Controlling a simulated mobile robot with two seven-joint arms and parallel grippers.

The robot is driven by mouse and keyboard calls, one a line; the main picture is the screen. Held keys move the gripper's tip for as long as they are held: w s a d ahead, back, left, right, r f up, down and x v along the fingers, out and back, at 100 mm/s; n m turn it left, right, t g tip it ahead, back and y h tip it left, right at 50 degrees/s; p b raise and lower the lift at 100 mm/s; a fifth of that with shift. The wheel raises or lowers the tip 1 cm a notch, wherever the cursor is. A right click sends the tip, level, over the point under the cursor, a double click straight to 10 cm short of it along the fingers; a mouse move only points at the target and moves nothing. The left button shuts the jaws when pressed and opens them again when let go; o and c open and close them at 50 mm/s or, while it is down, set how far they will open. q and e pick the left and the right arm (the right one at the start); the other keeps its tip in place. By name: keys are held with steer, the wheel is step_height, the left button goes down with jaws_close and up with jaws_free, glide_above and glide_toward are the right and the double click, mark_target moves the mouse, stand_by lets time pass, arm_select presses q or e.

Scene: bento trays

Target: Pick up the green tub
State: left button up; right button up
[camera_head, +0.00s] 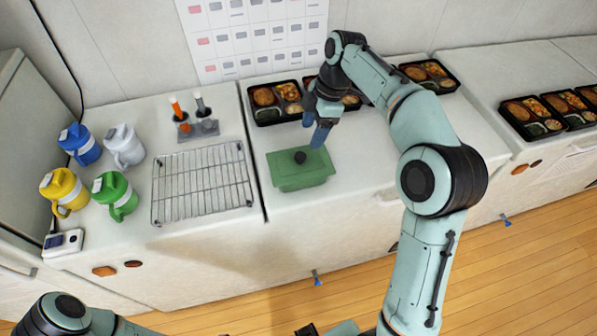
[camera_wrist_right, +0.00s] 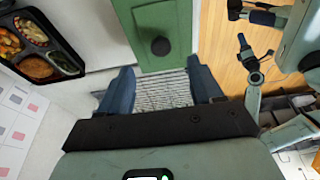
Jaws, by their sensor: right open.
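The green tub (camera_head: 300,178) is a lidded box with a black knob on top. It stands on the white counter between the wire rack and the bento trays. My right gripper (camera_head: 321,132) is above its back right side, open and empty, with blue fingers. In the right wrist view the open right gripper (camera_wrist_right: 165,86) shows a finger on either side, with the tub (camera_wrist_right: 178,20) and its knob ahead, beyond the fingertips. The fingers appear apart from the tub. Of my left arm, links show at the lower left in the head view; its jaw state is unclear.
A wire rack (camera_head: 158,197) lies left of the tub. Bento trays (camera_head: 262,116) line the back of the counter, and more (camera_head: 517,127) sit on the right counter.

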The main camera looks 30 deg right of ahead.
mark_target(301, 155)
steer(key=x, duration=0.4)
steer(key=shift+b+x, duration=0.55)
steer(key=shift+x, duration=1.75)
jaws_close()
